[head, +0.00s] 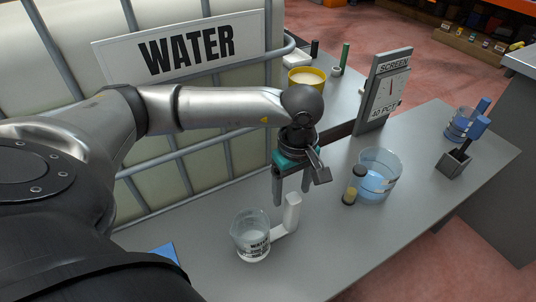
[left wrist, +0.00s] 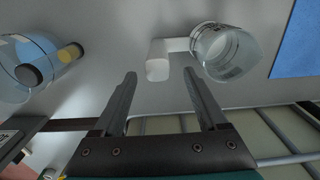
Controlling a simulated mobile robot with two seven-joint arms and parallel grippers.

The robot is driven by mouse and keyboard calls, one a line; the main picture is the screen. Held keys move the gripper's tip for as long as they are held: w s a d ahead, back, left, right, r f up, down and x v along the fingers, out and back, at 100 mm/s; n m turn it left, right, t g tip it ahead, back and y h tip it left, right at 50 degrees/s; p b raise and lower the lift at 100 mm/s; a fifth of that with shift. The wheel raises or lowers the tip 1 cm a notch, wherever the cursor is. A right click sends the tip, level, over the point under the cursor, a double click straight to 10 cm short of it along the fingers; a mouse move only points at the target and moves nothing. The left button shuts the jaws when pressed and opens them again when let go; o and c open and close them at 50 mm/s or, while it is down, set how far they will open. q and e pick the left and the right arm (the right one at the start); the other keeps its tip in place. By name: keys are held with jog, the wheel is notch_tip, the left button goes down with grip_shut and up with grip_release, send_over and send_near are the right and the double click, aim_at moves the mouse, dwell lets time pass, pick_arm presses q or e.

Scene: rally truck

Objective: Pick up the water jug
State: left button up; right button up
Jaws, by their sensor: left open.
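The water jug (head: 251,240) is a clear beaker with a "WATER" label and a white handle (head: 292,212) on its right. It stands upright on the grey table, and its contents are hard to make out. My left gripper (head: 292,190) is open and empty, pointing down just above the handle. In the left wrist view the jug (left wrist: 222,54) lies right of centre. Its white handle (left wrist: 157,62) appears between the fingertips of my left gripper (left wrist: 159,75), seemingly just beyond them. My right gripper is not in view.
A clear tub of blue liquid (head: 380,176) and a small dark-capped cylinder (head: 351,192) stand right of the gripper. A "SCREEN" board (head: 386,95) stands behind them. The caged white tank (head: 200,75) borders the table at left.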

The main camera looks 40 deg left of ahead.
aim_at(294, 198)
pick_arm(q)
jog(key=shift+d+f+b, duration=0.15)
jog(key=shift+f+b, duration=0.25)
jog(key=shift+f, duration=0.65)
jog(key=shift+d+f+b, duration=0.15)
jog(key=shift+f+b, duration=0.25)
jog(key=shift+f, duration=1.55)
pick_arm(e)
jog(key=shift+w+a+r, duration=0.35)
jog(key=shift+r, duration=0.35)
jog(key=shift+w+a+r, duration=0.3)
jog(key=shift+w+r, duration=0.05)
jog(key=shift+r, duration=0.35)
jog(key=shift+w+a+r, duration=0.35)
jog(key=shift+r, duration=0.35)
pick_arm(q)
jog(key=shift+c, duration=0.2)
grip_shut()
